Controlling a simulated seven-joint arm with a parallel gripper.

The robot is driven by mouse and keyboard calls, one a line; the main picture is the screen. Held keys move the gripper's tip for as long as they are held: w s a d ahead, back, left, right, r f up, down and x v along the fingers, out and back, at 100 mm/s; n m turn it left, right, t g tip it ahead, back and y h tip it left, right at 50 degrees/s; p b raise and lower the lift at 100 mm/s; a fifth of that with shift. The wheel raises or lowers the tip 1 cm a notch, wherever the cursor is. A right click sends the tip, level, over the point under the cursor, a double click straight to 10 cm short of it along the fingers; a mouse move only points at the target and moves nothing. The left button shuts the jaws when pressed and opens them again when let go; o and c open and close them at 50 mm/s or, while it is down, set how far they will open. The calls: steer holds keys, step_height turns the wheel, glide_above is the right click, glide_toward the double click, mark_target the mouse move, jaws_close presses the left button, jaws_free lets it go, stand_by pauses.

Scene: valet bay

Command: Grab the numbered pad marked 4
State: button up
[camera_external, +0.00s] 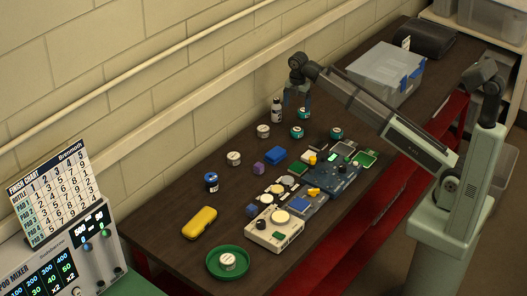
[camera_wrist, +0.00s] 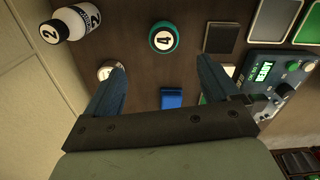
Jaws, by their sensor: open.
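The numbered pad marked 4 (camera_wrist: 163,38) is a round tub with a teal rim and a white top, at the upper middle of the wrist view. It stands upright on the dark bench. In the external view several teal-rimmed pads (camera_external: 297,132) stand near the far part of the bench, but their numbers are too small to read. My gripper (camera_wrist: 165,70) is open and empty, its two blue fingers spread apart. Pad 4 appears beyond the fingertips, between them and apart from them. My gripper (camera_external: 298,98) hangs above the bench in the external view.
A bottle marked 2 (camera_wrist: 72,22) is left of pad 4. A white-topped pad (camera_wrist: 104,70) is partly hidden by the left finger. A blue block (camera_wrist: 172,97), a dark square (camera_wrist: 221,38) and a device (camera_wrist: 275,65) lie nearby.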

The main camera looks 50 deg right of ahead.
glide_above(297, 129)
steer(key=f, duration=0.7)
steer(key=shift+w+d+f, duration=0.1)
steer(key=shift+w+f, duration=0.1)
steer(key=shift+f, duration=0.2)
steer(key=f, duration=0.4)
steer(key=shift+s, duration=0.3)
steer(key=shift+f, duration=0.6)
steer(key=shift+c, duration=0.5)
steer(key=c, duration=1)
